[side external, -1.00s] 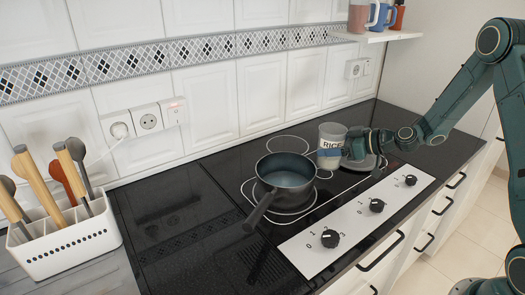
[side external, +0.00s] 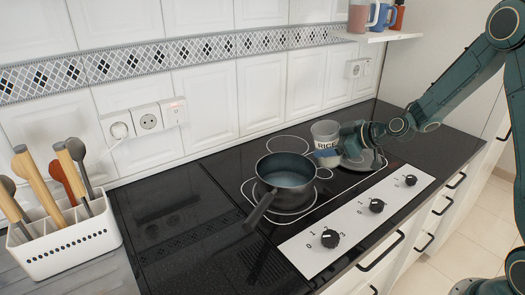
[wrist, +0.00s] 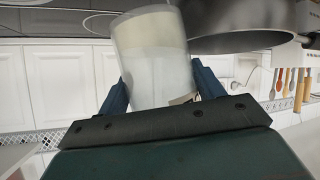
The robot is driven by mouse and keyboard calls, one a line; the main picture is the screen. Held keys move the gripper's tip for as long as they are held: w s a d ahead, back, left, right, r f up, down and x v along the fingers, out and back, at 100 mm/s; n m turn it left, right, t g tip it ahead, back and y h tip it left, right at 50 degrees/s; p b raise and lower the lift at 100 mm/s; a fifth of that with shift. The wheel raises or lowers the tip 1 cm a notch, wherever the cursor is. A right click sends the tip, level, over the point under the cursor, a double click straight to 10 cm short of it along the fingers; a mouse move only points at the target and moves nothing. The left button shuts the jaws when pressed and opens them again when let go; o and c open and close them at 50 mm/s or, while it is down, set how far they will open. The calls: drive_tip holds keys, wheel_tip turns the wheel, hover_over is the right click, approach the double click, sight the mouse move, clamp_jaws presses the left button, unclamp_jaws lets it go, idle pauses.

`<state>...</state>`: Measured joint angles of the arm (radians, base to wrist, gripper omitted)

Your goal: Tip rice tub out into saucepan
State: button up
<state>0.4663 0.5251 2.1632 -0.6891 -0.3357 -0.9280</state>
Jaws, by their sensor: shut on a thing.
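The rice tub (side external: 325,143), a clear grey tub with a "RICE" label, is between the fingers of my gripper (side external: 345,143), just right of the saucepan. It looks close to upright, perhaps slightly tilted. The saucepan (side external: 285,171) is dark with a blue-grey inside, and stands on the hob with its handle toward the front left. No rice shows in it. In the wrist view, the tub (wrist: 153,60) fills the space between both fingers, with pale contents inside. The saucepan (wrist: 245,25) shows close beside it there.
A grey round dish or lid (side external: 367,162) lies on the hob below my gripper. A knob panel (side external: 355,222) runs along the front. A white utensil holder (side external: 70,243) stands at the far left. The hob (side external: 180,215) left of the saucepan is clear.

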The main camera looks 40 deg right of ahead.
sight(320, 138)
drive_tip(key=shift+w+a+r+n+g+h, duration=0.2)
drive_tip(key=shift+a+r+n+g+h, duration=0.1)
drive_tip(key=shift+a+r+n+h, duration=0.35)
drive_tip(key=shift+w+a+r+n+g+h, duration=0.25)
drive_tip(key=shift+a+r+n+h, duration=0.2)
drive_tip(key=shift+a+r+h, duration=0.35)
drive_tip(key=shift+f, duration=0.15)
drive_tip(key=shift+f+n+g+h, duration=0.25)
drive_tip(key=shift+n+h, duration=0.05)
drive_tip(key=shift+h, duration=0.35)
drive_tip(key=shift+f+n+h, duration=0.25)
drive_tip(key=shift+n+h, duration=0.15)
drive_tip(key=shift+h, duration=0.4)
drive_tip(key=shift+a+r+n+g+h, duration=0.1)
drive_tip(key=shift+r+n+g+h, duration=0.25)
drive_tip(key=shift+r+h, duration=0.2)
drive_tip(key=shift+a+f+n+h+b, duration=0.1)
drive_tip(key=shift+f+n+h+b, duration=0.3)
drive_tip(key=shift+h, duration=0.25)
idle(0.3)
drive_tip(key=shift+w+a+r+n+h, duration=0.15)
drive_tip(key=shift+a+r+n+h, duration=0.15)
drive_tip(key=shift+a, duration=0.2)
drive_tip(key=shift+w+a+r+n+h, duration=0.15)
drive_tip(key=shift+a+r+h, duration=0.1)
drive_tip(key=shift+a+h, duration=0.2)
idle(1.1)
